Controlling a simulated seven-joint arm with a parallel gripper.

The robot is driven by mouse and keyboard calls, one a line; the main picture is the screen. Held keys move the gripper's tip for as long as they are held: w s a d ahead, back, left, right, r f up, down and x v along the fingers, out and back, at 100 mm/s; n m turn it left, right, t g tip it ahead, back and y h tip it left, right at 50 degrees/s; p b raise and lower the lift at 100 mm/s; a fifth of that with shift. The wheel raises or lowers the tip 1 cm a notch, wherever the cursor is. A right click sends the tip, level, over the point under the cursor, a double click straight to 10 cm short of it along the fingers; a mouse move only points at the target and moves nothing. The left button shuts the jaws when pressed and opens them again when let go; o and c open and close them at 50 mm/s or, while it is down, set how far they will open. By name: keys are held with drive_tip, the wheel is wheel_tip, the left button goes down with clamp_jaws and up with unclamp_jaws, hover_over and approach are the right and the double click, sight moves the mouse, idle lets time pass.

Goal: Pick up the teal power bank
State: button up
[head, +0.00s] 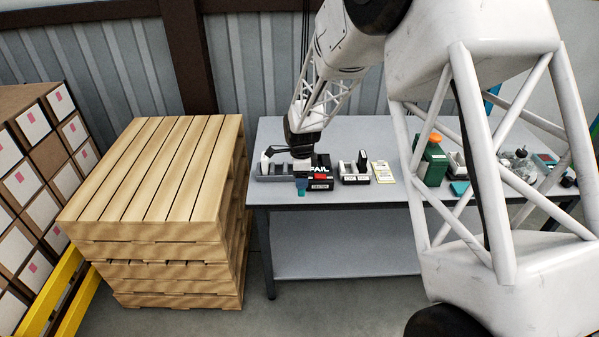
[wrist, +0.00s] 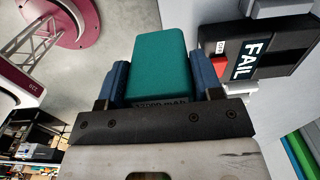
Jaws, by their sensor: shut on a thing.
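The teal power bank (wrist: 158,62) is a rounded block with printed text on its near edge, large in the middle of the wrist view. My gripper (wrist: 161,78) is shut on it, with one blue finger against each side. The fingers' full reach along its sides is partly hidden. In the head view my wrist is above the left end of the grey table (head: 345,224), where the grip is too small to make out clearly.
A black box marked FAIL (wrist: 257,58) is close to the right of the power bank. A stack of wooden pallets (head: 150,185) is left of the table.

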drive_tip(key=shift+s, duration=0.35)
drive_tip(key=shift+w+d, duration=0.1)
drive_tip(key=shift+w, duration=0.05)
idle(0.4)
drive_tip(key=w+d+r, duration=0.1)
drive_tip(key=w+d, duration=0.2)
drive_tip(key=w, duration=0.6)
drive_tip(key=w+d+r, duration=0.1)
drive_tip(key=w+d, duration=0.2)
drive_tip(key=w, duration=0.6)
drive_tip(key=shift+w+d+r, duration=0.3)
drive_tip(key=shift+w+d, duration=0.05)
drive_tip(key=shift+f, duration=0.3)
drive_tip(key=shift+f, duration=2.55)
drive_tip(key=shift+f, duration=0.65)
drive_tip(key=o, duration=0.9)
drive_tip(key=c, duration=0.3)
